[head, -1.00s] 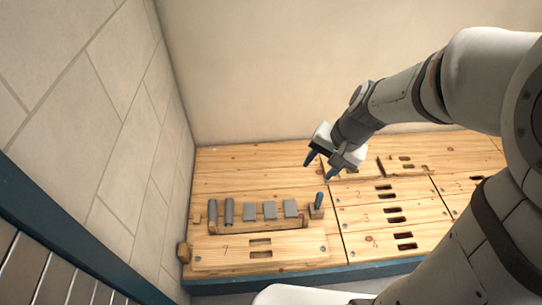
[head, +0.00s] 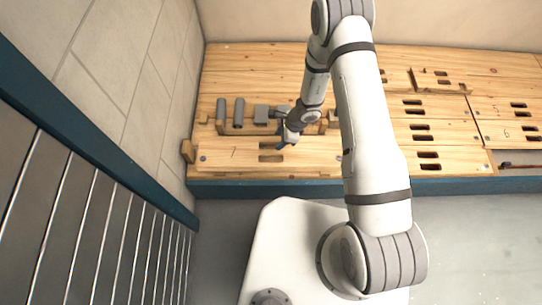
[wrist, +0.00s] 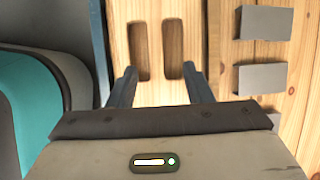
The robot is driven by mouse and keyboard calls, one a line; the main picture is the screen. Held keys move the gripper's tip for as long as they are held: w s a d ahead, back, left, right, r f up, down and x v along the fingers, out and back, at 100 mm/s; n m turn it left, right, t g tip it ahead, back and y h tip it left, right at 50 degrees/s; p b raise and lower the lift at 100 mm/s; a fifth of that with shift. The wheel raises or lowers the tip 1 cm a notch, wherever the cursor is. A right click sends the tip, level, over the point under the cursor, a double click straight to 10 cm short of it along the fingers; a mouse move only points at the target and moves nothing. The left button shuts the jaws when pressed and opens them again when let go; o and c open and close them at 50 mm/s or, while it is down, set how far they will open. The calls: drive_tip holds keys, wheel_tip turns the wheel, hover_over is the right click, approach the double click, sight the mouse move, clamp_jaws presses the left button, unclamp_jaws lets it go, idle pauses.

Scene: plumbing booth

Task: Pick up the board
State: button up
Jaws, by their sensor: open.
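A pale wooden board (head: 222,160) marked 7, with two dark slots side by side, lies flat at the front left of the bench in the head view. I take it as the board, though other slotted boards show. In the wrist view the board (wrist: 155,90) is below my gripper, with both slots just beyond the fingertips. My gripper (head: 284,141) is over the right part of the board in the head view. In the wrist view its blue fingers (wrist: 160,82) are apart, straddling the line of the slots, with nothing between them. I cannot tell the height gap.
Behind the board stands a low wooden rack (head: 204,117) with grey cylinders and blocks. Other slotted boards (head: 421,133) lie to the right. A small wooden block (head: 187,151) sits at the left edge, near the tiled wall. A blue edge (head: 270,188) runs along the bench front.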

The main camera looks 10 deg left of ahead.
drive_tip(key=b, duration=0.1)
hover_over(271, 152)
drive_tip(key=d, duration=0.2)
drive_tip(key=f, duration=0.4)
drive_tip(key=shift+w+d+f, duration=0.1)
drive_tip(key=shift+w+f, duration=0.05)
drive_tip(key=shift+w, duration=0.15)
drive_tip(key=shift+b+x, duration=0.75)
drive_tip(key=shift+x, duration=1.7)
drive_tip(key=shift+f+b, duration=0.3)
drive_tip(key=shift+b, duration=0.25)
clamp_jaws()
